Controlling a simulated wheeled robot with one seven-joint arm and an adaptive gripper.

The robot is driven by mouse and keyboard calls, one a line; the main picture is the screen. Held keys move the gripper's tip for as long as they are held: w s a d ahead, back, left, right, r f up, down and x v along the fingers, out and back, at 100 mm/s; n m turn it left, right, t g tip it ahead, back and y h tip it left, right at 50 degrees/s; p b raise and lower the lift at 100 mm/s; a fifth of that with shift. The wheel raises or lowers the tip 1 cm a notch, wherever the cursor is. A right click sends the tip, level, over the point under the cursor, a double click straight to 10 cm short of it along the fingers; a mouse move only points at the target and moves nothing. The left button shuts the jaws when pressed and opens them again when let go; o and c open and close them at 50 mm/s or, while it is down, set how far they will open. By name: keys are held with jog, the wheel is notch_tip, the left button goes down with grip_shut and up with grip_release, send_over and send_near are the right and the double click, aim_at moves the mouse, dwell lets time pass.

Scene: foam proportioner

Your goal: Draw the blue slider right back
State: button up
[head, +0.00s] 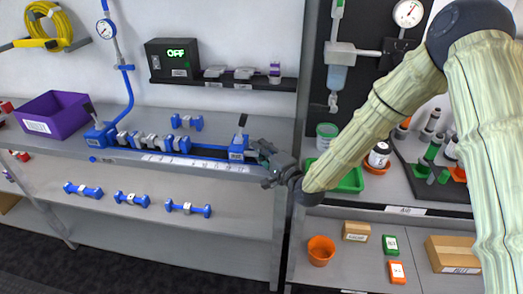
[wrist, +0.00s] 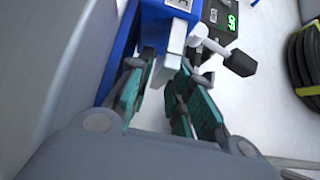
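The blue slider (head: 238,147) is a blue block with a white label and a black-tipped lever, at the right end of a blue rail on the grey bench. In the wrist view the blue body (wrist: 127,45) lies ahead, with a pale grey bar (wrist: 173,57) sticking out towards me. My gripper (head: 262,152) is just right of the slider, at the bench's right end. In the wrist view my gripper (wrist: 170,75) is open, its green-padded fingers either side of the bar. Whether a pad touches the bar is unclear.
Blue and grey couplings (head: 150,140) sit along the rail, which ends at another blue block (head: 100,134) on the left. A white-handled, black-tipped lever (wrist: 225,52) stands close to my right finger. A green tray (head: 350,182) is right of my gripper. Blue dumbbell-shaped parts (head: 187,208) lie on the lower shelf.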

jog(key=shift+d, duration=0.1)
jog(key=v, duration=1.2)
